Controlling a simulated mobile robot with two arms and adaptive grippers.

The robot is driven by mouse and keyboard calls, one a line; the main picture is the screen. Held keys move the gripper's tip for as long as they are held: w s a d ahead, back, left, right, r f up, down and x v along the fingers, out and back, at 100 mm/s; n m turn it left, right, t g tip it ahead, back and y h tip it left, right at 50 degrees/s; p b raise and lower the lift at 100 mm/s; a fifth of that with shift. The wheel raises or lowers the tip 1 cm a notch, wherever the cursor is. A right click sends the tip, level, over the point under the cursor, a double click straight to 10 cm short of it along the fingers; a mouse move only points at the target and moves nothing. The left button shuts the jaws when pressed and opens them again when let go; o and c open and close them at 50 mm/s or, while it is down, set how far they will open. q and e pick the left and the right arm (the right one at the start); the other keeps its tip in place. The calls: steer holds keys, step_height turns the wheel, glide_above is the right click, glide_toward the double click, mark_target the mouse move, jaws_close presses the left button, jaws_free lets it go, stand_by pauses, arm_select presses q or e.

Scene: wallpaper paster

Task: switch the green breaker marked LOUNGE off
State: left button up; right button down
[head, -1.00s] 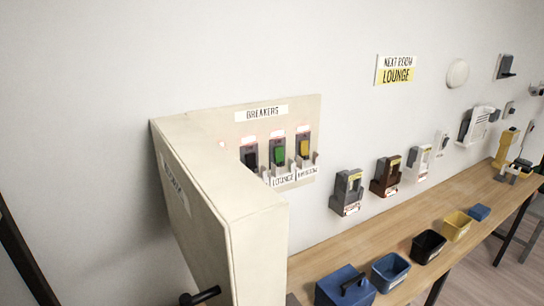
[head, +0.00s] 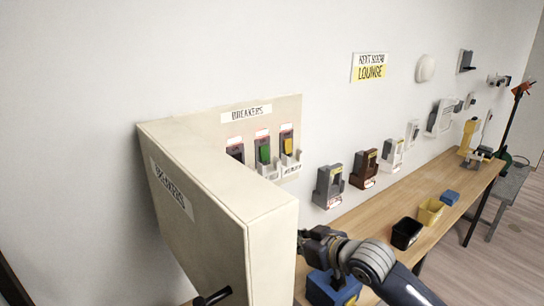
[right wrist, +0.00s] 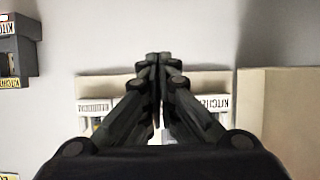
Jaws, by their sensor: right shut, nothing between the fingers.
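The green LOUNGE breaker (head: 264,151) sits in the middle of the breaker panel (head: 288,107), between a black breaker (head: 236,152) and a yellow one (head: 287,143). A reddish glow shows above each. My right gripper (head: 304,240) is below the panel, just right of the open cabinet door's edge, apart from the breakers; the door may hide part of it. In the right wrist view its fingers (right wrist: 158,60) are shut and empty. They point at the panel and cover its middle, between upside-down BEDROOM and KITCHEN labels.
Several holders, including a grey one (head: 328,187), hang right of the panel. Bins, including a black one (head: 406,234), stand on the wooden bench (head: 440,188). A LOUNGE sign (head: 369,67) is above.

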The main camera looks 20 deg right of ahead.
arm_select(q)
steer(key=shift+a, duration=0.35)
arm_select(e)
steer(key=w+d+r+t, duration=0.1)
steer(key=w+d+r, duration=0.1)
steer(key=r, duration=0.6)
steer(key=w+d+r+t+y, duration=0.1)
steer(key=w+d+r+t, duration=0.1)
steer(key=r, duration=0.6)
steer(key=shift+w+d, duration=0.65)
steer(key=shift+w, duration=0.2)
arm_select(q)
steer(key=shift+r, duration=0.15)
arm_select(e)
steer(key=shift+w, duration=0.1)
steer(key=p, duration=0.6)
glide_toward(266, 154)
steer(key=x, duration=0.5)
steer(key=shift+w+a+r, duration=0.1)
steer(key=shift+w+r, duration=0.1)
steer(key=shift+w, duration=0.1)
steer(key=shift+w+a+f, duration=0.25)
steer(key=shift+w, duration=0.45)
arm_select(q)
step_height(266, 154, up, 6)
